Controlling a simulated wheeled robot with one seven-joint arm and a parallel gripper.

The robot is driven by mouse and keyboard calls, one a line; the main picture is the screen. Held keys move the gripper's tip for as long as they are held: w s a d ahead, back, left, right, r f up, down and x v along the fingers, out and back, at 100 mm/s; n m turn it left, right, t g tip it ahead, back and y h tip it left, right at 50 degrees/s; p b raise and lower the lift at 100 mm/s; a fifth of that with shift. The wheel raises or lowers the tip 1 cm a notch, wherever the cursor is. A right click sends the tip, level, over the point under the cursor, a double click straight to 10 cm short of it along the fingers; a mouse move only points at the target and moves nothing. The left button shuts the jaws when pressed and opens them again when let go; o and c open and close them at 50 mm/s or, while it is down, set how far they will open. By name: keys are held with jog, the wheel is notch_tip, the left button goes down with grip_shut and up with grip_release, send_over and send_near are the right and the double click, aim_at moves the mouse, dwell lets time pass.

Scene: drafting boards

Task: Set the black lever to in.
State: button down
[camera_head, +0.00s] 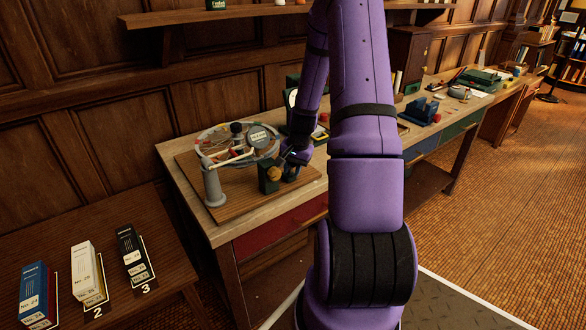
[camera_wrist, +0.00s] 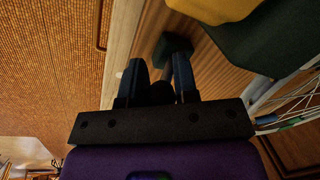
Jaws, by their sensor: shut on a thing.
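A wheel-truing stand with a spoked wheel (camera_head: 214,133) stands on a wooden base board (camera_head: 236,198) on the bench. At its front right is a dark green block (camera_head: 267,187) with a yellow knob (camera_head: 274,174); in the wrist view the block (camera_wrist: 275,45) and knob (camera_wrist: 215,8) are at the upper right. My gripper (camera_head: 291,160) is just right of the block. In the wrist view my gripper (camera_wrist: 159,70) has its two fingers apart around a dark piece (camera_wrist: 161,93), apparently the black lever. The lever's shape and setting are mostly hidden by my arm and fingers.
My arm hides the middle of the bench. A blue device (camera_head: 422,110) and a green case (camera_head: 480,80) stand farther along. A lower table at left holds blue, white and black boxes (camera_head: 130,248). Floor at right (camera_head: 500,190) is clear.

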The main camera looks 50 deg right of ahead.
aim_at(291, 173)
jog(key=shift+w, duration=0.15)
jog(key=shift+w+d+r+g+y, duration=0.1)
jog(key=shift+w+g+y, duration=0.1)
jog(key=shift+g, duration=0.5)
jog(key=shift+w+d+r+g+y, duration=0.1)
jog(key=shift+w+g, duration=0.05)
jog(key=shift+g, duration=0.55)
jog(key=c, duration=0.9)
grip_release()
jog(key=shift+w+r, duration=0.1)
jog(key=r, duration=0.7)
jog(key=d+r, duration=0.1)
jog(key=r, duration=0.2)
jog(key=shift+w+d+r, duration=0.1)
jog(key=shift+w+r, duration=0.2)
jog(key=shift+w, duration=0.1)
